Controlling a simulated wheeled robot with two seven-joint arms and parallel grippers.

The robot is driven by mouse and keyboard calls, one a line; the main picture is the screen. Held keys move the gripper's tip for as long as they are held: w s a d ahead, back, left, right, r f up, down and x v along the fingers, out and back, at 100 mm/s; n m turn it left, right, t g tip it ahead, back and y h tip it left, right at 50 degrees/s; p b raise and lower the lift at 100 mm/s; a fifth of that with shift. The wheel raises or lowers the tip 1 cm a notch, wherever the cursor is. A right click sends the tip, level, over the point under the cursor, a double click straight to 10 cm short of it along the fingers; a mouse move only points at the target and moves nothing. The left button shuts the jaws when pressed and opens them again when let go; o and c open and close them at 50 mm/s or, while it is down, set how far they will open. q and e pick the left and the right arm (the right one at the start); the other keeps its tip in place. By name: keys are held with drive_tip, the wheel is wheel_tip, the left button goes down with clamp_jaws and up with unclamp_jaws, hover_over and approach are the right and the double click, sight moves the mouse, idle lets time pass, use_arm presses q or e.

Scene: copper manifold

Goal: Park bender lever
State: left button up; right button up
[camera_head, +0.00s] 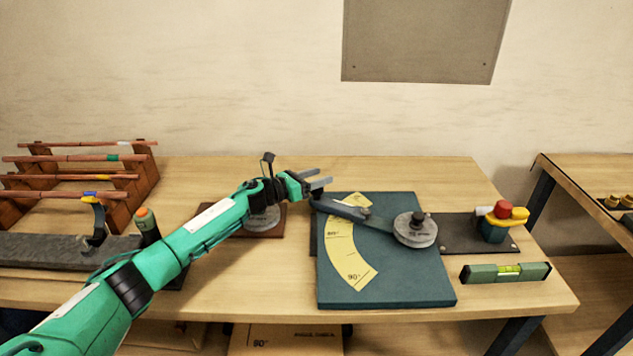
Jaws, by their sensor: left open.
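The bender lever (345,208) is a dark bar that runs left from a round grey former (414,230) on a blue-green bender plate (430,285). A yellow angle scale (349,262) with a 90° mark lies on the plate. The lever's dark left end lies near the plate's upper left edge. My left gripper (322,181) is open, its grey fingers pointing right, just above the lever's left end in the picture. I see no object between the fingers. Whether it touches the lever cannot be told. My right gripper is out of view.
A wooden rack with copper tubes (80,158) stands at the left. A round disc on a brown base (272,228) sits behind my left arm. The table's back right is clear.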

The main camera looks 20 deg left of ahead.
use_arm(q)
wheel_tip(320, 180, up, 16)
drive_tip(key=p, duration=0.9)
drive_tip(key=shift+f, duration=0.25)
